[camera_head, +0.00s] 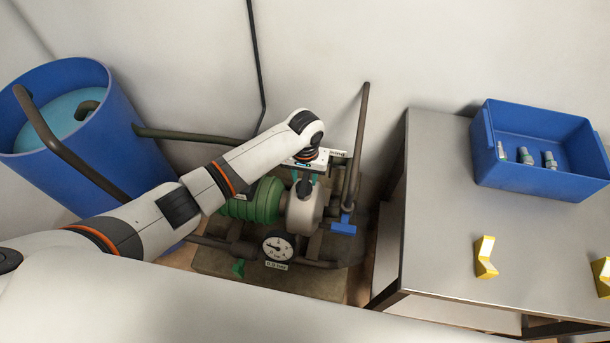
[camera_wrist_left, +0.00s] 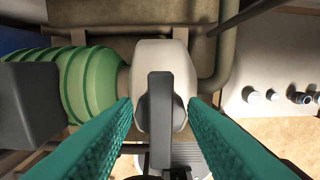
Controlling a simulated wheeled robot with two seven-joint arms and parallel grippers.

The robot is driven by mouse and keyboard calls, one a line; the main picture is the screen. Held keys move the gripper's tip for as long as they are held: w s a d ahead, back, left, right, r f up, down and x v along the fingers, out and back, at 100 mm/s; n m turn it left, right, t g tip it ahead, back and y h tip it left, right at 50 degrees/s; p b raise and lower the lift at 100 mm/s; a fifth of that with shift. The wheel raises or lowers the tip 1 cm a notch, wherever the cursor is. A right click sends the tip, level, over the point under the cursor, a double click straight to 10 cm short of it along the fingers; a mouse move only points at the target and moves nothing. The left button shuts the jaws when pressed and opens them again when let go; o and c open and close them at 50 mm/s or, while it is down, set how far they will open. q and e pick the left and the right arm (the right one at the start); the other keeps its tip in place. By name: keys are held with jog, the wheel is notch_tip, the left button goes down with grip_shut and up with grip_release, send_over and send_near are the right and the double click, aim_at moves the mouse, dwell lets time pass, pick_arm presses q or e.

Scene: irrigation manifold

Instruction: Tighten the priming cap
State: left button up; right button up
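The priming cap (camera_wrist_left: 160,112) is a dark round knob with a long raised bar, on top of the pale pump housing (camera_wrist_left: 150,55). In the head view the housing (camera_head: 303,214) stands beside the ribbed green motor (camera_head: 258,203), and the dark cap (camera_head: 304,187) shows partly beneath my left gripper (camera_head: 305,178). In the left wrist view my left gripper (camera_wrist_left: 160,104) is open, its teal fingers on either side of the cap, with visible gaps to the bar. Whether the fingertips are level with the cap is hard to tell. My right gripper is not in view.
Pipes, a pressure gauge (camera_head: 278,247) and a blue valve handle (camera_head: 343,226) surround the pump. A blue water barrel (camera_head: 120,140) stands left. The grey table (camera_head: 430,200) at right holds a blue bin (camera_head: 540,178) with small fittings and yellow brackets (camera_head: 485,257).

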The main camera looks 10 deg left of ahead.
pick_arm(q)
jog(key=shift+f, duration=0.25)
grip_shut()
